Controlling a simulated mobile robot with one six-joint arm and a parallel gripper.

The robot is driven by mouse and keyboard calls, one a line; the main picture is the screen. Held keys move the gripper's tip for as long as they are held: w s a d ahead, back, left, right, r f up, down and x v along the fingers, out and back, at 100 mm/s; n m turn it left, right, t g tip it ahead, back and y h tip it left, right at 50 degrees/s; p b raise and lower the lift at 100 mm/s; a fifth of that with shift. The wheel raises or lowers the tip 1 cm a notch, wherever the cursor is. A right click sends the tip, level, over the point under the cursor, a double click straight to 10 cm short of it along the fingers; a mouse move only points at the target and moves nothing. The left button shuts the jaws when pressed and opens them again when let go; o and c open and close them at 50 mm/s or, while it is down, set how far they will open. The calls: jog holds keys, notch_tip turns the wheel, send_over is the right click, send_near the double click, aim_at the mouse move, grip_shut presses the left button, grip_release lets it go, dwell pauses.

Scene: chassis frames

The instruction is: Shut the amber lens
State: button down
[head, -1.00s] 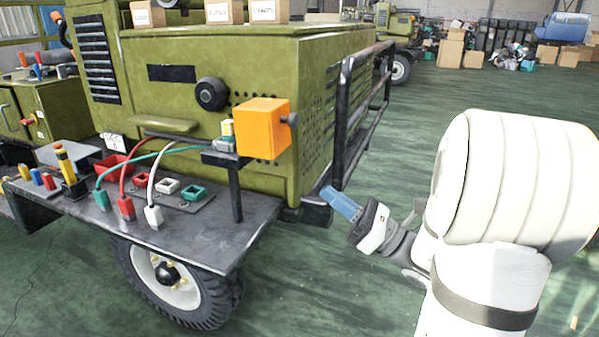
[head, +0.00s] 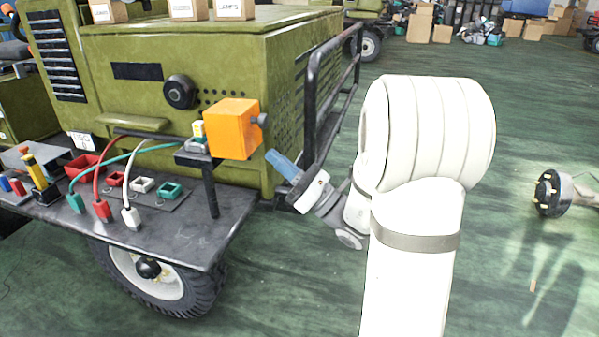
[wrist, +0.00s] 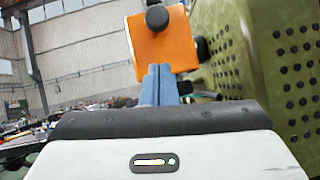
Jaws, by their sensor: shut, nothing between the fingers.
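The amber lens (head: 231,129) is an orange box-shaped cover with a dark round knob (head: 262,120) on its right side. It stands on a black post at the corner of the dark shelf. A small white-and-yellow part (head: 198,132) sits just left of it. My gripper (head: 270,154) is shut and empty, its blue fingers pointing up and left, just right of and below the lens. In the wrist view the lens (wrist: 160,45) is beyond the fingertips (wrist: 158,68), with a dark knob facing me. I cannot tell from these views whether they touch.
The dark shelf (head: 165,236) holds red, white and green plugs with cables and small coloured sockets. The green cabinet (head: 225,75) is close behind the lens. A black rail (head: 313,105) stands beside my gripper. Open green floor lies to the right.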

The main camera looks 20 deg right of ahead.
aim_at(255, 124)
jog(key=shift+w+r, duration=0.25)
jog(key=shift+r, duration=0.7)
jog(key=shift+w+r, duration=0.2)
jog(key=shift+r, duration=0.75)
